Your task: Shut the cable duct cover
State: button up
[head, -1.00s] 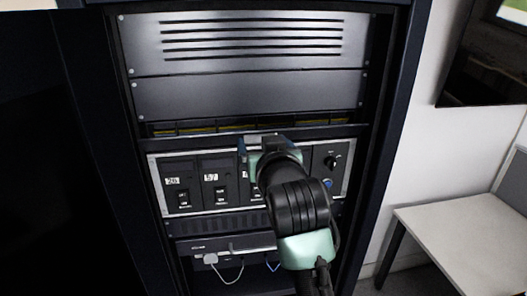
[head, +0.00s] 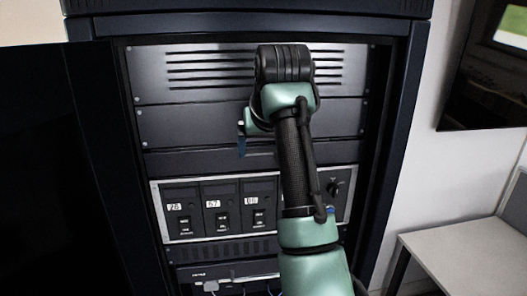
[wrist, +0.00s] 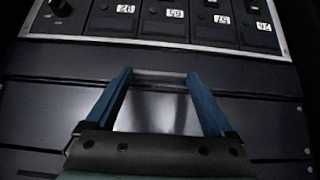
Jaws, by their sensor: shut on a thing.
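The cable duct cover (head: 200,162) is a dark flat panel between the blank panel and the row of modules. It hangs upright and looks about level with the rack face. In the wrist view the cover (wrist: 250,95) lies below the module row, with a pale bar handle (wrist: 160,74) on it. My gripper (wrist: 159,80) has its two blue fingers at the two ends of this handle, shut on it. In the head view my gripper (head: 242,150) is partly hidden by my arm, which also covers the cover's right-middle part.
The module row (head: 220,210), with switches, number labels and a knob (head: 333,188), sits just below the cover. A vented panel (head: 210,65) is above. The dark cabinet frame (head: 392,150) borders the rack, and a white table (head: 460,245) stands at the right.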

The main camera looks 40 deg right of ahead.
jog(key=shift+w+r+g, duration=0.1)
jog(key=shift+g, duration=0.2)
dwell(0.4)
jog(key=o, duration=1.1)
jog(key=shift+w+d, duration=0.1)
